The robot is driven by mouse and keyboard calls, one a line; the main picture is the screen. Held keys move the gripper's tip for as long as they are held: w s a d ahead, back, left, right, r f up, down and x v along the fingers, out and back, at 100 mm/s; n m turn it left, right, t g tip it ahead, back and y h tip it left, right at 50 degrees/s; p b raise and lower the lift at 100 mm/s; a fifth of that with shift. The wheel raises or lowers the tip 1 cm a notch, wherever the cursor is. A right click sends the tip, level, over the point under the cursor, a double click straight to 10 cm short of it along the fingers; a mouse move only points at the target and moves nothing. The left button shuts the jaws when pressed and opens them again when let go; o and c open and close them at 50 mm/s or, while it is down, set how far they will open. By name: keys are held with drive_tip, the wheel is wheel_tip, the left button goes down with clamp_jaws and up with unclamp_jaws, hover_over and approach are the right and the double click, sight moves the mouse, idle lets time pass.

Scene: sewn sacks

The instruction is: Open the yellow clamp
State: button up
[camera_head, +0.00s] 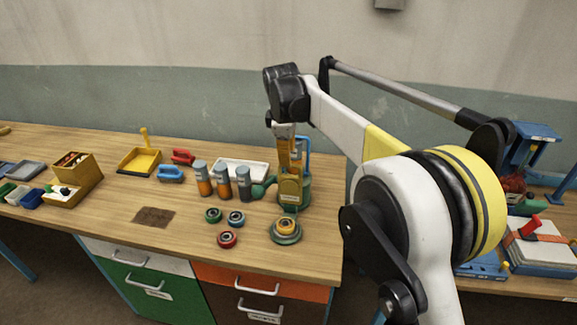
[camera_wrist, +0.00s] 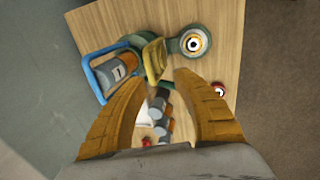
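A green fixture (camera_head: 304,192) stands near the right end of the wooden bench, with a blue handle frame (camera_head: 306,145) on it. In the wrist view, the yellow clamp (camera_wrist: 154,60) appears as a yellow loop on this fixture (camera_wrist: 175,46), beside the blue frame (camera_wrist: 98,88) and a grey and orange cylinder (camera_wrist: 116,70). In the head view, a yellow part (camera_head: 291,187) shows just below my fingers. My gripper (camera_wrist: 159,78) is open, its two orange-yellow fingers apart. The clamp is ahead of the fingertips. I cannot tell whether they touch, or whether the clamp is shut.
Several grey and orange cylinders (camera_head: 222,182) stand left of the fixture, before a white tray (camera_head: 250,170). Loose rings (camera_head: 227,239) lie in front; a yellow-topped ring stack (camera_head: 286,228) sits nearby. A yellow tray (camera_head: 139,161) and bins are further left. The bench's right edge is close.

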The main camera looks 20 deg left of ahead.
drive_tip(key=shift+v, duration=2.1)
drive_tip(key=shift+d, duration=0.1)
drive_tip(key=s+d+r+m+t+b, duration=0.1)
drive_tip(key=s+d+m+b, duration=0.15)
drive_tip(key=d, duration=0.75)
drive_tip(key=s+d+r+m+b, duration=0.15)
drive_tip(key=d+m, duration=0.25)
drive_tip(key=d, duration=0.5)
drive_tip(key=s+d+r+m+t+b, duration=0.1)
drive_tip(key=s+d+m+b, duration=0.15)
drive_tip(key=d, duration=0.75)
drive_tip(key=s+d+f+m+t+b, duration=0.1)
drive_tip(key=s+d+f+m+b, duration=0.1)
drive_tip(key=s+d+f+m, duration=0.3)
drive_tip(key=s+d+f+m+t+b, duration=0.1)
drive_tip(key=s+d+f+m+b, duration=0.2)
drive_tip(key=s+d+f+m, duration=0.3)
drive_tip(key=s+d+f, duration=0.5)
drive_tip(key=s+d, duration=0.2)
drive_tip(key=s, duration=0.3)
drive_tip(key=shift+d+f+m+h, duration=0.25)
drive_tip(key=shift+d+m+h, duration=0.05)
drive_tip(key=shift+s, duration=0.1)
